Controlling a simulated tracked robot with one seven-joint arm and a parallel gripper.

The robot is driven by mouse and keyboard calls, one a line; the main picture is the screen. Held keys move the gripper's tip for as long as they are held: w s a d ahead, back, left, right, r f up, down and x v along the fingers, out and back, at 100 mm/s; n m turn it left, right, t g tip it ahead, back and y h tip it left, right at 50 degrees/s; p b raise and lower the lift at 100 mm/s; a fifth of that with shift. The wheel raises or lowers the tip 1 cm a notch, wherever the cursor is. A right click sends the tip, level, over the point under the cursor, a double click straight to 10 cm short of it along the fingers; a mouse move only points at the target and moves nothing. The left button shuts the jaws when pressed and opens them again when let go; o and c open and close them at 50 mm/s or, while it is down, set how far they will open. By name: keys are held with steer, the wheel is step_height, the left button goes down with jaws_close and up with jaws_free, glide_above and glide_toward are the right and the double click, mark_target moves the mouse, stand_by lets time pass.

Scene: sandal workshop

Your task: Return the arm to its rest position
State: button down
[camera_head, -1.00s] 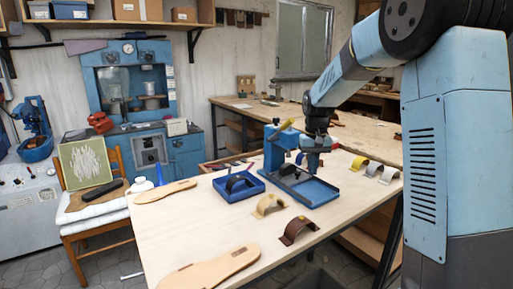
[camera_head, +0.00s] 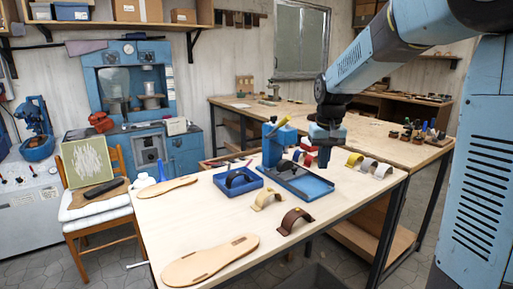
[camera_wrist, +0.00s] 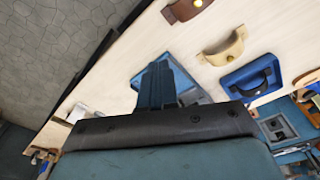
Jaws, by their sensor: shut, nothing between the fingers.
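My gripper (camera_head: 324,158) hangs from my arm above the work table (camera_head: 215,222), over the right part of the blue press tray (camera_head: 312,190). In the wrist view, my gripper (camera_wrist: 157,85) shows its fingers together, with nothing between them. The blue press (camera_head: 272,146) stands just left of the gripper, with a dark curved strap (camera_head: 287,167) at its tray. The press tray is partly hidden behind the fingers in the wrist view.
A small blue tray (camera_head: 256,184) holds a dark strap. A beige strap (camera_head: 267,198), a brown strap (camera_head: 294,220) and two soles (camera_head: 210,262) lie on the table. Yellow, white and grey straps (camera_head: 369,166) stand at right. Another bench (camera_head: 385,146) is behind.

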steer(key=s+d+r+t, duration=0.2)
steer(key=s, duration=1.1)
steer(key=s+d+r+t, duration=0.1)
steer(key=s+d+t, duration=0.1)
steer(key=s, duration=1.1)
steer(key=shift+s+r+m, duration=0.25)
steer(key=shift+r+m, duration=0.05)
steer(key=shift+r, duration=0.05)
steer(key=c, duration=1.8)
jaws_free()
